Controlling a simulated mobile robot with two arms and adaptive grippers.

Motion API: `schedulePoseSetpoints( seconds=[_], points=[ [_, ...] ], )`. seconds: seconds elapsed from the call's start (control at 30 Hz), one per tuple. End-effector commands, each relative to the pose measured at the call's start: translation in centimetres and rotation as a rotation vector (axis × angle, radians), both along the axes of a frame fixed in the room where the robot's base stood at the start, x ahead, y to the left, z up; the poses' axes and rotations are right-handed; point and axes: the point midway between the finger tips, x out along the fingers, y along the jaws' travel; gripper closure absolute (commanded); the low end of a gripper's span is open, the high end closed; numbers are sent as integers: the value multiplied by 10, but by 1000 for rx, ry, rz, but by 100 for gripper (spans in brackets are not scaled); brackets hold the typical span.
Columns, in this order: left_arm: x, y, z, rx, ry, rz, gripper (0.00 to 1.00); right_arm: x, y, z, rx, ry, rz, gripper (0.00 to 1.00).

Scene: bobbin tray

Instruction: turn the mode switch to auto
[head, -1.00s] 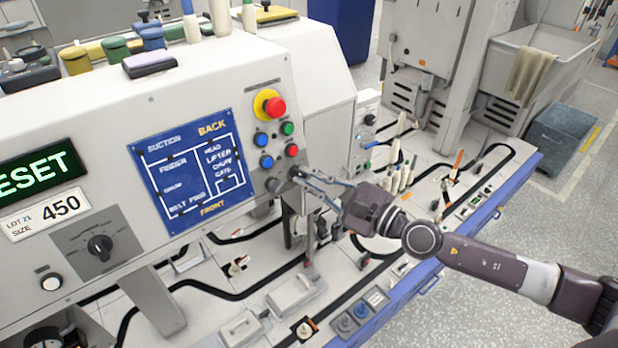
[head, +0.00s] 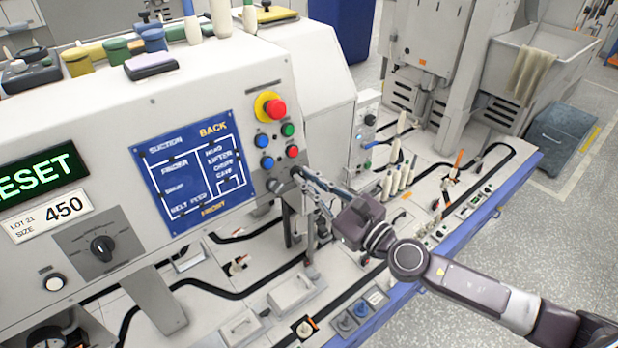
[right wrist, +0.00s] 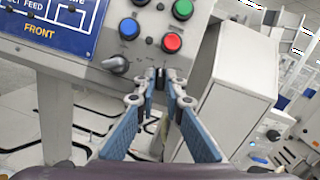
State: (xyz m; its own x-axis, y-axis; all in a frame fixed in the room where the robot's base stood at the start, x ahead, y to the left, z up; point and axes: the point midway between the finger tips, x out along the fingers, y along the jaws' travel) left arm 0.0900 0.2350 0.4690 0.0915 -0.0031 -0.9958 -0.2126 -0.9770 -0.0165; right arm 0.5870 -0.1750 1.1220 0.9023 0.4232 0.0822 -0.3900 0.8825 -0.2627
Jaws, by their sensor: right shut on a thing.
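My right gripper (right wrist: 161,76) is shut at the lower right of the machine's control panel, below the red button. Its fingertips close on a small dark knob, which I take as the mode switch; the fingers hide most of it, and its label and position cannot be read. In the head view the right gripper (head: 298,173) reaches the panel from the right. A second dark knob (right wrist: 116,65) sits just left of the fingertips, apart from them; it also shows in the head view (head: 273,186). My left gripper is not in view.
Blue, green and red buttons (head: 292,152) and a red emergency stop (head: 275,109) sit close above the fingertips. A larger rotary knob (head: 102,248) is at the panel's lower left. A grey cabinet (right wrist: 235,75) stands right of the gripper.

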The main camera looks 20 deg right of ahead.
Motion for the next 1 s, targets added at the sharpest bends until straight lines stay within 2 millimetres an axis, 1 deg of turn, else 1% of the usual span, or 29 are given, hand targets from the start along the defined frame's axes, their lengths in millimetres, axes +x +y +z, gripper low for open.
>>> schedulePoseSetpoints(
  seconds=[0.1,0.37,0.7,1.0],
  points=[
    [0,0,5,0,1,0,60,-1,1,1,107,39,-27,100],
    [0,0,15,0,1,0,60,-1,3,2,333,121,-88,100],
    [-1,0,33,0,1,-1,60,-1,4,4,625,226,-165,100],
    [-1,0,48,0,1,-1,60,-1,5,4,833,301,-221,100]
  ],
)
